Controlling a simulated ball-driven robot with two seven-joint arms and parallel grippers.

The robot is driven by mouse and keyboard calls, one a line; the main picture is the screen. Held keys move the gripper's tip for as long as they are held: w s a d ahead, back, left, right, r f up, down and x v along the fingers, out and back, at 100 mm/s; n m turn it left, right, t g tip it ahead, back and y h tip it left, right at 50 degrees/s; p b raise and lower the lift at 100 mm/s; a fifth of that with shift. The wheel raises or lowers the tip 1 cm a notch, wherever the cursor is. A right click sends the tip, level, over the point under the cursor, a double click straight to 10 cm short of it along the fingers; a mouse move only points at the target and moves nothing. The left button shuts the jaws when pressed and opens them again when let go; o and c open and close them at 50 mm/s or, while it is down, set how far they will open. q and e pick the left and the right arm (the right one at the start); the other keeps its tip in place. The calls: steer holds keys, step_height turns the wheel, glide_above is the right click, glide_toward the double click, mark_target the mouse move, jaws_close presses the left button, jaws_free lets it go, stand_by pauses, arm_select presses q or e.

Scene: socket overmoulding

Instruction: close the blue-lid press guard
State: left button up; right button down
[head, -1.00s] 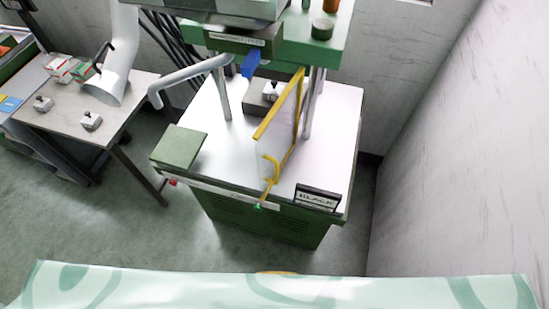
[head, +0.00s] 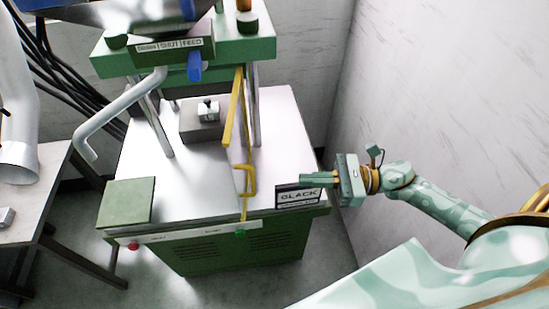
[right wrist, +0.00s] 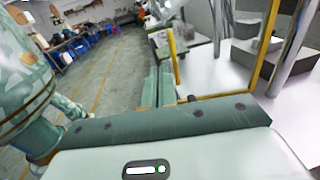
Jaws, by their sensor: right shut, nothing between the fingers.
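The press guard is a clear panel in a yellow frame (head: 233,108), with a yellow handle (head: 250,181) at its front end. It stands swung out from the press (head: 265,47) toward the front edge of the white bed, seen nearly edge-on. Its yellow frame also shows in the right wrist view (right wrist: 174,57). A blue part (head: 194,68) hangs under the press head. My right gripper (head: 302,178) is shut and empty, by the black sign, to the right of the handle and apart from it. Its green fingers show in the right wrist view (right wrist: 158,88). My left gripper is out of view.
The black sign (head: 299,196) stands at the bed's front right corner. A grey block (head: 200,122) with a small part sits on the bed. A bent grey bar (head: 118,112) juts out at the left. A wall (head: 420,90) is close on the right.

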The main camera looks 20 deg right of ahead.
mark_target(235, 179)
steer(key=p+x, duration=0.1)
steer(key=x, duration=0.5)
steer(key=p+x, duration=0.2)
steer(key=x, duration=0.4)
steer(key=shift+w+a+r, duration=0.1)
steer(key=shift+a+r, duration=0.1)
steer(key=shift+a, duration=0.05)
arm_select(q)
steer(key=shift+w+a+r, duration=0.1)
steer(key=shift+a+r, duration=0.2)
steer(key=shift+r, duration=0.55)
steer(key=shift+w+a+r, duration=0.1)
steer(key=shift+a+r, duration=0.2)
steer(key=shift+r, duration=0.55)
arm_select(e)
steer(key=shift+w+a+f, duration=0.15)
steer(key=shift+w+a, duration=0.05)
steer(key=shift+a, duration=0.25)
steer(key=shift+a, duration=0.1)
